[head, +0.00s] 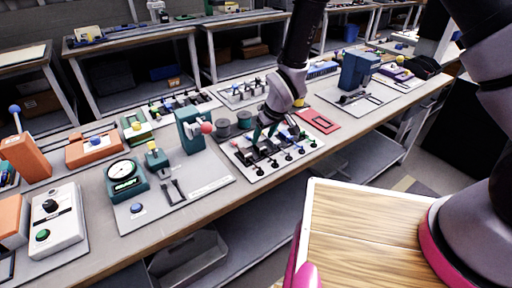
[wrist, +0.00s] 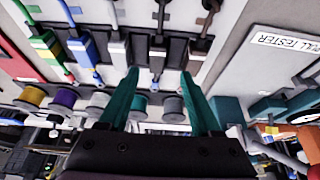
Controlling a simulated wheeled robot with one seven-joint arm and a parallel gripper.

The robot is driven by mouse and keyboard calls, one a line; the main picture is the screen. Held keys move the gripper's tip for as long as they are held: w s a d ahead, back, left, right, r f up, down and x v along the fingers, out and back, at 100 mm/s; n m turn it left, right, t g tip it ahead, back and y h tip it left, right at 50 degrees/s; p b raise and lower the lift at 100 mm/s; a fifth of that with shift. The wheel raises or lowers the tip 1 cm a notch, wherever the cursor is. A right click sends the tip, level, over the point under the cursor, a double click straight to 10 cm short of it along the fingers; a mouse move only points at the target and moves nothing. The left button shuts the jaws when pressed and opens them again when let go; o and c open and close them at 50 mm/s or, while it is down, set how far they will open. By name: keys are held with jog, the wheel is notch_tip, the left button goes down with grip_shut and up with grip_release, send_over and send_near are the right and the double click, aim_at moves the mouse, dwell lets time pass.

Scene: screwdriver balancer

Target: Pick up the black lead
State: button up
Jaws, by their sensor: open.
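A white lead board (head: 262,174) on the bench holds a row of leads with coloured and dark plugs. In the wrist view, a dark lead (wrist: 158,45) lies ahead of the gap between my fingertips, and another dark lead (wrist: 203,40) is to its right. I cannot tell for sure which one is the black lead. Green, blue and grey leads sit to the left. My gripper (wrist: 158,72), with teal fingers, is open and empty. In the head view my gripper (head: 265,129) is pointed down over the board's back part, and hides some of the plugs.
Dark spools (head: 222,129) stand just behind the board. A tester plate (head: 205,186) with a teal device (head: 190,130) is to the left. A red plate (head: 319,121) lies to the right. Several coloured spools (wrist: 62,99) show near my fingers in the wrist view.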

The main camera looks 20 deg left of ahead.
aim_at(261, 147)
jog(key=x, duration=0.5)
jog(key=shift+d+f, duration=0.3)
jog(key=shift+f, duration=0.1)
grip_shut()
